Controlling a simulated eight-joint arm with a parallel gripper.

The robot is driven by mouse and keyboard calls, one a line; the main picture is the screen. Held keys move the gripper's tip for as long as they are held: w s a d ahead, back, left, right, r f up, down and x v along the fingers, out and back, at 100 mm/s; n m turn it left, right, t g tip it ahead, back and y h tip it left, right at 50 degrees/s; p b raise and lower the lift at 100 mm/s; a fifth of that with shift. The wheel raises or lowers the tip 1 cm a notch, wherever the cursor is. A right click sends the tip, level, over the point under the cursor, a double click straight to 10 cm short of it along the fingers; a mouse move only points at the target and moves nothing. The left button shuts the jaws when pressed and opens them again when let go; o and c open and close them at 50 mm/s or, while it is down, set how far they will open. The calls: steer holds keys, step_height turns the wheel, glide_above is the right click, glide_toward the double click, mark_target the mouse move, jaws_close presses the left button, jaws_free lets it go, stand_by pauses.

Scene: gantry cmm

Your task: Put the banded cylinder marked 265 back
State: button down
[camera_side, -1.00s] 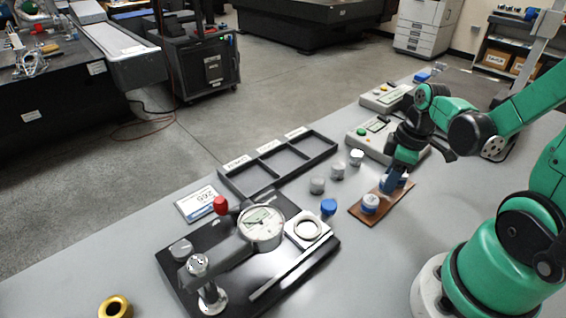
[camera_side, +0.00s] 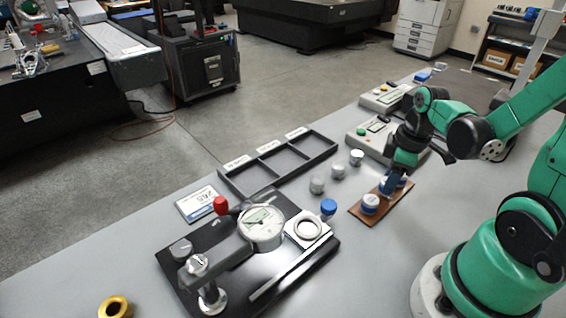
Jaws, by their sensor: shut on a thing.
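My gripper (camera_side: 390,188) points down over the far part of a brown wooden board (camera_side: 362,216). It is shut on a blue and white cylinder (camera_side: 386,189), mostly hidden by the fingers. That cylinder is at or just above the board; I cannot tell whether it touches. A second cylinder (camera_side: 370,204), white-topped with a blue band, stands upright on the near part of the board. A card (camera_side: 195,204) beside the dial gauge seems to read 265. Marks on the cylinders are too small to read.
A dial gauge stand (camera_side: 262,226) on a black base holds the near table. Behind it is an empty three-compartment tray (camera_side: 283,160). Several grey cylinders (camera_side: 317,185) and a blue-topped one (camera_side: 329,207) stand left of the board. Control boxes (camera_side: 372,135) lie behind.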

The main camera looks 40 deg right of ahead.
steer(key=shift+f, duration=0.5)
stand_by(0.3)
jaws_free()
stand_by(0.4)
steer(key=shift+r, duration=3.45)
steer(key=w+a+r+m+t, duration=0.2)
steer(key=a+t, duration=0.1)
steer(key=a, duration=0.2)
steer(key=w+a+r+m+t, duration=0.2)
steer(key=w+a+m, duration=0.1)
steer(key=a, duration=0.3)
steer(key=shift+w+r+t+h, duration=0.15)
steer(key=shift+r+t+h, duration=0.15)
steer(key=shift+r+t, duration=0.1)
